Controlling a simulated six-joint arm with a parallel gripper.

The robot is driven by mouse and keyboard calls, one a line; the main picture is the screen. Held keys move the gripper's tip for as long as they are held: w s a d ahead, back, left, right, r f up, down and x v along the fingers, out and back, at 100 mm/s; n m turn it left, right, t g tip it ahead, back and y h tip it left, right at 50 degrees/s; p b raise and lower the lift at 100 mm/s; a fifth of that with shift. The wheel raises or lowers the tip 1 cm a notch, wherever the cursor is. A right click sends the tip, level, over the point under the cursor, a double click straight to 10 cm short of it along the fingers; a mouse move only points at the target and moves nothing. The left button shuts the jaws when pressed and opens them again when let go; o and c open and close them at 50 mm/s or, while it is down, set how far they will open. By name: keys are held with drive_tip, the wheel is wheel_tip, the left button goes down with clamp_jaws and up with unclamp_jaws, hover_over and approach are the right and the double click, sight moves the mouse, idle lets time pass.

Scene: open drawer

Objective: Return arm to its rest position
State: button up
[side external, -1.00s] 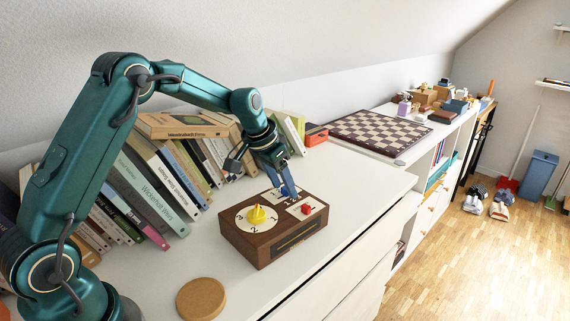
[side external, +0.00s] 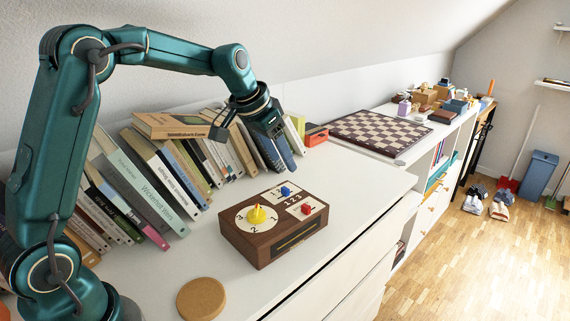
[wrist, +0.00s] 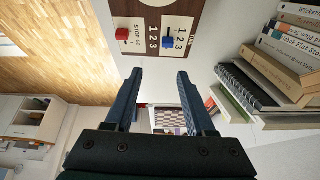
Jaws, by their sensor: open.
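My gripper (side external: 287,167) is open and empty in the side external view, raised above the white cabinet top, behind the wooden box and in front of the books. In the wrist view, my gripper (wrist: 158,74) shows two dark blue fingers spread apart with nothing between them. The wooden box (side external: 262,251) has a yellow knob (side external: 256,214) on a numbered dial, a blue knob (side external: 286,191) and a red knob (side external: 306,209). The blue knob (wrist: 168,38) and red knob (wrist: 122,34) also show in the wrist view, beyond and clear of the fingers.
Leaning books (side external: 150,185) line the wall behind and beside my arm. A round cork disc (side external: 201,299) lies at the front left. A chessboard (side external: 380,133) lies on the farther cabinet. The white top (side external: 365,180) right of the box is clear.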

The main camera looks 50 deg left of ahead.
drive_tip(key=s+d+r+m+t, duration=0.1)
drive_tip(key=s+d+r, duration=0.2)
drive_tip(key=s+r, duration=0.15)
drive_tip(key=s+d+r+t, duration=0.1)
drive_tip(key=s+d+r, duration=0.2)
drive_tip(key=s, duration=0.3)
drive_tip(key=s+f+n+g, duration=0.1)
drive_tip(key=s+f, duration=0.2)
drive_tip(key=s, duration=0.4)
drive_tip(key=s+d+f, duration=0.1)
drive_tip(key=s+f, duration=0.3)
drive_tip(key=s, duration=0.2)
drive_tip(key=shift+s+d+n+g, duration=0.3)
drive_tip(key=shift+s+n+g, duration=0.1)
drive_tip(key=shift+o, duration=0.3)
